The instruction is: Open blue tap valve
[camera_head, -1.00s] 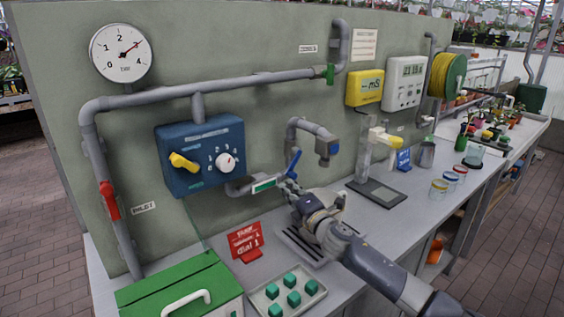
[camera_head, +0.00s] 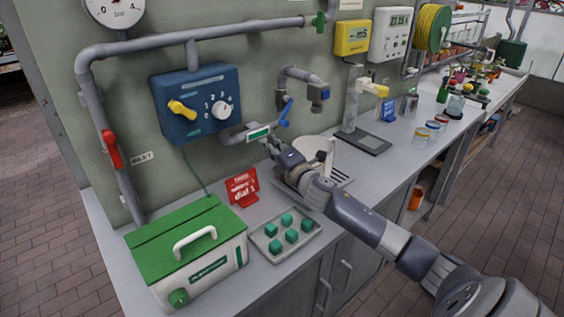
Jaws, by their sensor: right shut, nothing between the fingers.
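The blue tap valve handle (camera_head: 286,112) sits on the grey pipe, left of the grey tap spout (camera_head: 318,92). It stands tilted, its upper end leaning right. My right gripper (camera_head: 268,143) is shut and empty, just below and left of the blue handle, near the green-labelled pipe section (camera_head: 258,134). A small gap seems to show between fingertips and handle; contact cannot be told. My left gripper is not in view.
A blue control box (camera_head: 197,103) with a yellow knob is on the wall. A red sign (camera_head: 242,187), a tray of green cubes (camera_head: 266,243) and a green-lidded case (camera_head: 190,258) stand on the bench. A black-based stand (camera_head: 363,141) is to the right.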

